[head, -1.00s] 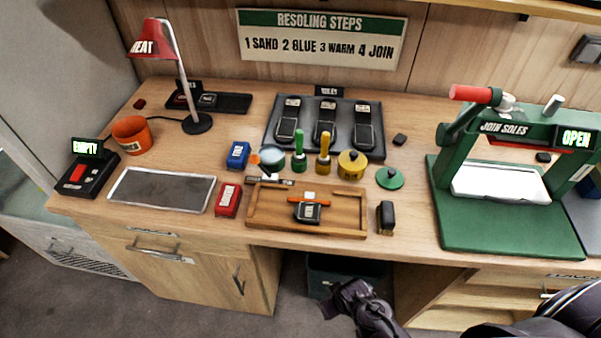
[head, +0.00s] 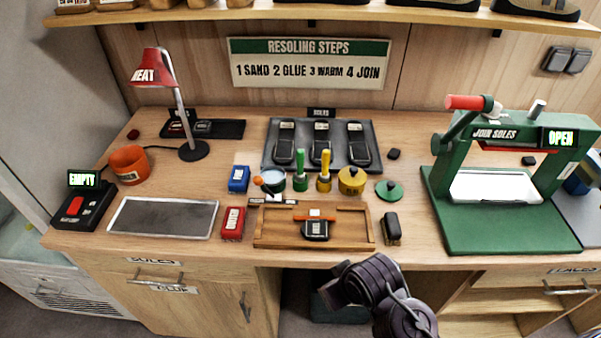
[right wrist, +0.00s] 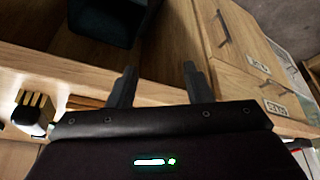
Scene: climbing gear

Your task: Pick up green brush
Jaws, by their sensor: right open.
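The green brush (head: 300,170) stands upright with its handle up, its lower end in a green pot, in the middle of the bench. A yellow brush (head: 324,168) stands just to its right in a similar yellow holder. My right arm reaches up in front of the bench's front edge in the head view, below and right of the brush; its fingertips cannot be made out there. In the right wrist view my right gripper (right wrist: 158,78) is open and empty, its fingers apart near the bench edge. The green brush is not seen in that view. My left gripper is not in view.
A wooden tray (head: 262,240) holding a dark sole block lies in front of the brushes. A yellow lidded pot (head: 351,181), a light-blue pot (head: 270,181) and a red block (head: 232,223) stand close by. A green press (head: 500,235) fills the right side.

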